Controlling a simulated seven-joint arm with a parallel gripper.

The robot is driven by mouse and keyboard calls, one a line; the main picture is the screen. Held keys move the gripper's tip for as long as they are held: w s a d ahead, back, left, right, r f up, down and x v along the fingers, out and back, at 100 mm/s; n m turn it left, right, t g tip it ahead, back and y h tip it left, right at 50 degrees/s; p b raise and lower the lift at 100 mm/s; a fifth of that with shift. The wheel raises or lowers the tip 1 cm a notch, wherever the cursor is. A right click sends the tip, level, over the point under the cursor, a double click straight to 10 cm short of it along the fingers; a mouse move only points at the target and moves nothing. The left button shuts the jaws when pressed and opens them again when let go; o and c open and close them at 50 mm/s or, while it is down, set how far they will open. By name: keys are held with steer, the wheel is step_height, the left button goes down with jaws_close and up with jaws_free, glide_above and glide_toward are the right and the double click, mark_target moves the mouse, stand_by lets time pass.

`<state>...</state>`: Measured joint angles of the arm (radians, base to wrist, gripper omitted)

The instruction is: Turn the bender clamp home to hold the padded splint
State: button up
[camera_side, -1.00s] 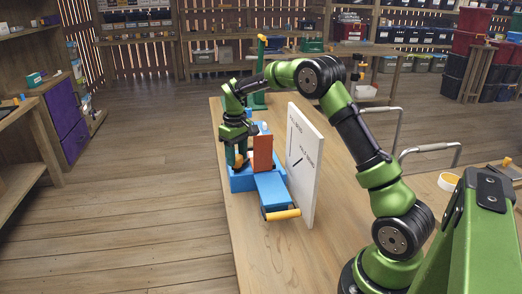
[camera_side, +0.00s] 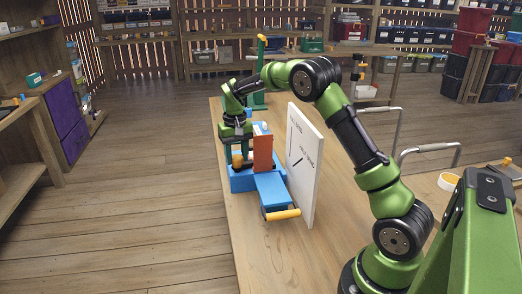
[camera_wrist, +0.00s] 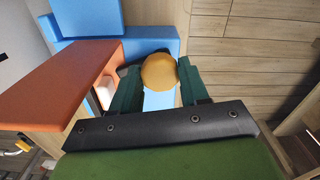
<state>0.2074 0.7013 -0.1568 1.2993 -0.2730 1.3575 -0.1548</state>
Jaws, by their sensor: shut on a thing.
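The bender is a blue base (camera_side: 243,181) on the bench with an upright orange plate (camera_side: 263,152) and a blue flap (camera_side: 271,188) ending in a yellow bar (camera_side: 283,214). My gripper (camera_side: 239,160) points down over the base, left of the orange plate. It is shut on a yellow-orange round knob, seemingly the clamp handle (camera_wrist: 159,70), which sits between the green fingertips in the wrist view. A pale piece (camera_wrist: 106,91) shows beside the orange plate (camera_wrist: 62,86); I cannot tell whether it is the padded splint. The clamp's jaw is hidden.
A white board (camera_side: 305,165) with printed bend marks stands upright just right of the bender. A roll of yellow tape (camera_side: 449,181) lies at the bench's right. A green post (camera_side: 260,75) stands behind. The bench front (camera_side: 262,255) is clear.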

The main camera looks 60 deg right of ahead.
mark_target(237, 156)
steer(key=shift+r, duration=0.1)
steer(key=o, duration=1)
steer(key=shift+o, duration=0.2)
step_height(237, 156, up, 17)
